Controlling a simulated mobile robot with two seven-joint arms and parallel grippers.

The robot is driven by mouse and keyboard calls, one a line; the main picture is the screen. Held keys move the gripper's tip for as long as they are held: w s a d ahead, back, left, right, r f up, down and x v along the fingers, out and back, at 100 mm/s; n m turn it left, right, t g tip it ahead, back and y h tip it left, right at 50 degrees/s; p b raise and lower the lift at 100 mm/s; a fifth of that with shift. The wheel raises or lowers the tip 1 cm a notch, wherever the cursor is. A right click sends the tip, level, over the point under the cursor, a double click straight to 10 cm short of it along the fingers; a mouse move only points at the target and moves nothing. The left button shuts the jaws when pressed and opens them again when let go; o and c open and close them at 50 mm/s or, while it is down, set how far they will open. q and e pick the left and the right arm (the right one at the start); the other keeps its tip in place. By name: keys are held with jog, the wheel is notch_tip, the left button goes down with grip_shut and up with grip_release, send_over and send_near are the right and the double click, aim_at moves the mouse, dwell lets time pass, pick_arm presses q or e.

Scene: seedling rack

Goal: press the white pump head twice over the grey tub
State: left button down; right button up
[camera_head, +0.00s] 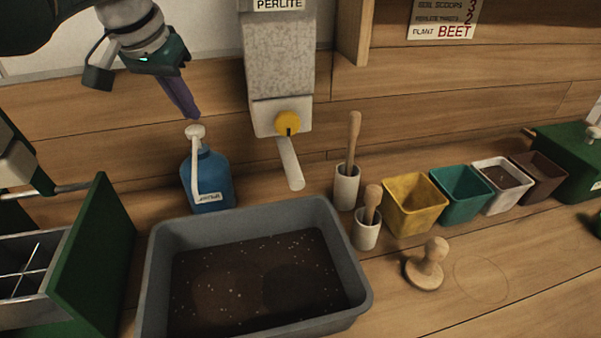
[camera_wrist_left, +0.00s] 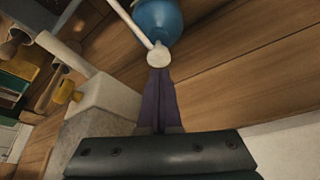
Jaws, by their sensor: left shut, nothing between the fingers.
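The blue pump bottle (camera_head: 208,180) stands upright behind the grey tub, with a white pump head (camera_head: 195,131) on top and a white spout hanging down its front. The grey tub (camera_head: 158,262) holds dark soil with white specks. My left gripper (camera_head: 192,114) is shut and empty, its dark purple fingers pointing down just above the pump head. In the left wrist view the fingertips (camera_wrist_left: 159,72) appear right at the white pump head (camera_wrist_left: 158,57), with the blue bottle (camera_wrist_left: 160,18) beyond; I cannot tell whether they touch. My right gripper is not in view.
A perlite dispenser (camera_head: 280,75) with a yellow knob and spout hangs right of the bottle. Two white cups with wooden tools, coloured pots (camera_head: 415,206) and a wooden stamp (camera_head: 427,268) stand to the right. A green-sided rack (camera_head: 85,260) stands left of the tub.

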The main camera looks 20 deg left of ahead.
pick_arm(q)
jog(key=shift+f, duration=0.1)
dwell(0.6)
jog(key=shift+f+b, duration=1.15)
jog(key=shift+f, duration=0.2)
jog(key=shift+r+p, duration=1.45)
jog(key=shift+p, duration=0.05)
notch_tip(320, 180, up, 6)
jog(key=p, duration=0.6)
